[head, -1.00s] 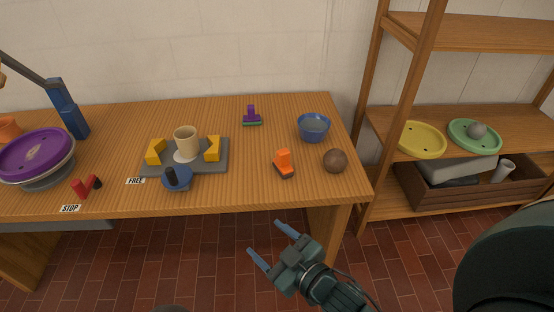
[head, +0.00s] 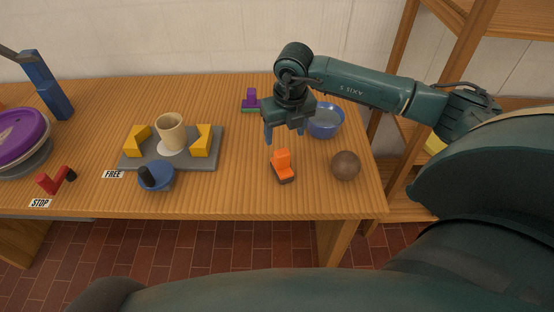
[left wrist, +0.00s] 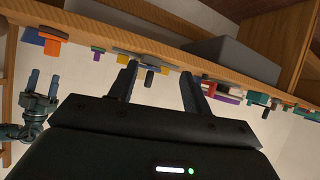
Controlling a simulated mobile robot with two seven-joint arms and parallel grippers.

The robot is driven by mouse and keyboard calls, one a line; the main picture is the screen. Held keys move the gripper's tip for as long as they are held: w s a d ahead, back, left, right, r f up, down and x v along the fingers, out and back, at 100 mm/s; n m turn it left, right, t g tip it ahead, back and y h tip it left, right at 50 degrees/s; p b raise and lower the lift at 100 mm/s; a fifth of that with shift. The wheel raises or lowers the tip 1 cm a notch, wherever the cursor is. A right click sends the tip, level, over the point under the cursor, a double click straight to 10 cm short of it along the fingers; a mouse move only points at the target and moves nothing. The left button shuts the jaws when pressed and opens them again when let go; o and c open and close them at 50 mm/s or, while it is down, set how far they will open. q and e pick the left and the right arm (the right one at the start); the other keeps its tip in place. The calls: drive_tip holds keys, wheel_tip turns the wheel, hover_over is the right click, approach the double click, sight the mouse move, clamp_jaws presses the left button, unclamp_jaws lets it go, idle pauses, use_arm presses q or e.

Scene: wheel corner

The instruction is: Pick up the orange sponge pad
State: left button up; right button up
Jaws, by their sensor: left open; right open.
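The orange sponge pad (head: 282,163) lies on the table near its front right part, with an orange block-like grip on a dark base. My right gripper (head: 288,132) is open, fingers pointing down, above and just behind the pad in the head view. It is empty and apart from the pad. In the left wrist view, which is upside down, the pad (left wrist: 52,45) shows at the left, near my right gripper (left wrist: 41,82). My left gripper (left wrist: 160,78) is open and empty in its wrist view; it does not show in the head view.
A brown ball (head: 345,166) sits right of the pad. A blue bowl (head: 325,122) is behind it, partly covered by my right arm. A purple-handled pad (head: 251,101) lies behind left. A grey tray (head: 205,160) with a cup (head: 171,132) stands left. Bare table separates tray and pad.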

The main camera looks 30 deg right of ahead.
sight(282, 161)
drive_tip(key=f, duration=0.4)
drive_tip(key=w+f, duration=0.1)
drive_tip(key=f, duration=0.7)
drive_tip(key=shift+w+d+f+p, duration=0.1)
drive_tip(key=shift+w+f+p, duration=0.2)
drive_tip(key=shift+f+p, duration=0.1)
drive_tip(key=shift+c, duration=0.5)
drive_tip(key=shift+r, duration=0.1)
drive_tip(key=c, duration=1.1)
wheel_tip(282, 161, up, 10)
drive_tip(key=shift+r, duration=0.1)
drive_tip(key=o, duration=0.6)
drive_tip(key=c, duration=0.4)
